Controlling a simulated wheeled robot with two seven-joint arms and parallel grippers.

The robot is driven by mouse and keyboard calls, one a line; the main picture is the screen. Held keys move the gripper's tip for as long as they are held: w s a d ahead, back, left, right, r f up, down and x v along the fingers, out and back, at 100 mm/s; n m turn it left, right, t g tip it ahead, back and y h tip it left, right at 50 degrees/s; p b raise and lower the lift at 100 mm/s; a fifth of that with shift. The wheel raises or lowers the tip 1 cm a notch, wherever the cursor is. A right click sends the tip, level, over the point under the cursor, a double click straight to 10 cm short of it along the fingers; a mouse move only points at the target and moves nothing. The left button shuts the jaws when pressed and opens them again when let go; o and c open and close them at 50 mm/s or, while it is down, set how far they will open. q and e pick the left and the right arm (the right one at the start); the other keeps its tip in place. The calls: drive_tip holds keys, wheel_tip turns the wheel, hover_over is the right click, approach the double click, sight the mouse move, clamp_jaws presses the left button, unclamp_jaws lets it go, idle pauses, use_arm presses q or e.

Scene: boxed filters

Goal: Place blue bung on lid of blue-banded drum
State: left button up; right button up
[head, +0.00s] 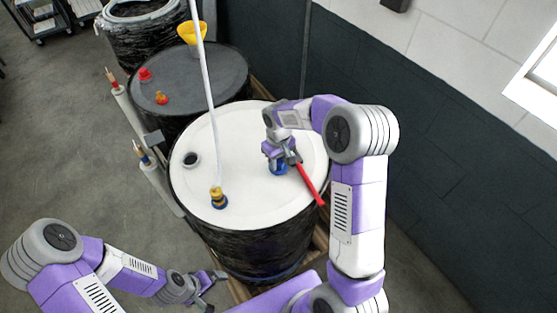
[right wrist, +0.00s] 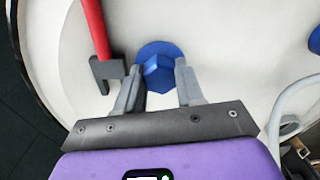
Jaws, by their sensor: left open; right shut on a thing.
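The blue bung (head: 278,168) is at the right part of the white lid (head: 250,135) of the front drum, whose dark wrapped body shows blue near its foot (head: 270,276). My right gripper (head: 281,155) is above the lid, shut on the bung. In the right wrist view the bung (right wrist: 157,70), a hexagonal head on a round flange, sits between the two fingertips (right wrist: 159,80). It is at or just above the lid; contact cannot be told. My left gripper (head: 208,284) is open and empty, low beside the drum's front left.
A red-handled tool (head: 311,186) lies by the bung, its grey jaw close to my right gripper. An open bung hole (head: 191,160) is at left. A grey-lidded drum (head: 205,75) stands behind.

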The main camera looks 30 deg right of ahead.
sight(279, 162)
drive_tip(key=o, duration=0.6)
drive_tip(key=shift+f, duration=0.15)
drive_tip(key=o, duration=0.4)
wheel_tip(279, 162, up, 12)
drive_tip(key=shift+r, duration=0.25)
